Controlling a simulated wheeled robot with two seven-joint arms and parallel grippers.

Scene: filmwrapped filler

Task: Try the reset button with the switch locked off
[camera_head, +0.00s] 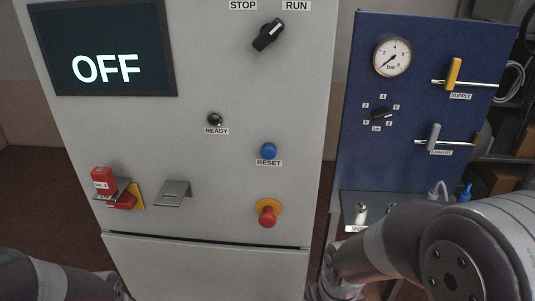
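The blue RESET button (268,151) is on the right part of the grey cabinet front, above its label. At the lower left is a red rotary switch (122,201) on a yellow plate. A red block with a pale label, which looks like a padlock (103,181), sits at a grey bracket in front of the switch and partly hides it. I cannot tell whether its shackle passes through the switch. The screen (103,48) reads OFF. My arms enter at the bottom left and bottom right; neither gripper's fingers show.
A STOP/RUN selector (268,35), a dark READY lamp (214,119), a red emergency button (267,212) on yellow and an empty grey bracket (174,193) are on the cabinet. A blue panel (420,75) with gauge and valves stands right. My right arm covers its lower part.

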